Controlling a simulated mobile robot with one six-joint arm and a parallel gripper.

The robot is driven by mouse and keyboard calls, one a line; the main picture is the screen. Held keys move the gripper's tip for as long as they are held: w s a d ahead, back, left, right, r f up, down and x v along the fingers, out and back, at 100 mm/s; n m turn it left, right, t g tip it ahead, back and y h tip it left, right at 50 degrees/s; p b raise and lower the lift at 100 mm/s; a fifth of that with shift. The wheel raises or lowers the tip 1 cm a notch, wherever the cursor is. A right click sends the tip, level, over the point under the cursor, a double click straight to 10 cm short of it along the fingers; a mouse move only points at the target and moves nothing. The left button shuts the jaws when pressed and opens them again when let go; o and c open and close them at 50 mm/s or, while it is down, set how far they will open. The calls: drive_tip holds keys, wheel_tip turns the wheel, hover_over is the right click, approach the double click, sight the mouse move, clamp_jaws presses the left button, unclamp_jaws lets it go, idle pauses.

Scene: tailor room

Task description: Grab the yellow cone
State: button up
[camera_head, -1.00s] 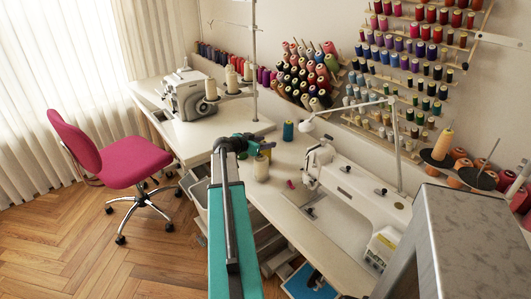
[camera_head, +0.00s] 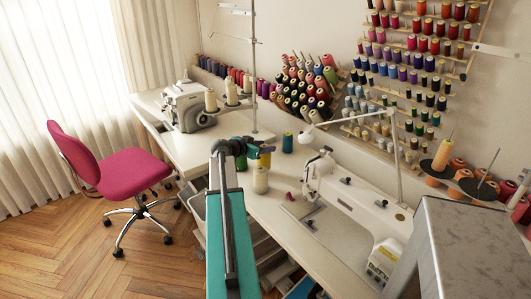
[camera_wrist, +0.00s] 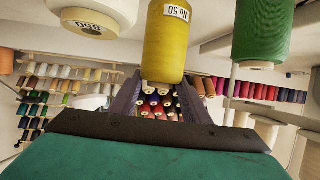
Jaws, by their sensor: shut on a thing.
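The yellow cone (camera_wrist: 168,45) is a thread cone with a white label, "No 50". It stands between the two fingers of my gripper (camera_wrist: 160,92) in the wrist view, and the gripper is shut on it. In the head view my gripper (camera_head: 262,148) reaches over the white table, and part of the yellow cone (camera_head: 265,160) shows below it. The arm and the cream cone hide some of it there.
A cream cone (camera_head: 260,181) stands close in front, on the white table (camera_head: 233,170). A teal-green cone (camera_head: 287,143) stands just right. A white sewing machine (camera_head: 352,205) is further right, a grey one (camera_head: 187,107) at the back left. Thread racks line the wall.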

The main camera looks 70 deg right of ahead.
wheel_tip(320, 180, up, 6)
drive_tip(key=shift+r+b, duration=0.15)
drive_tip(key=shift+b, duration=0.25)
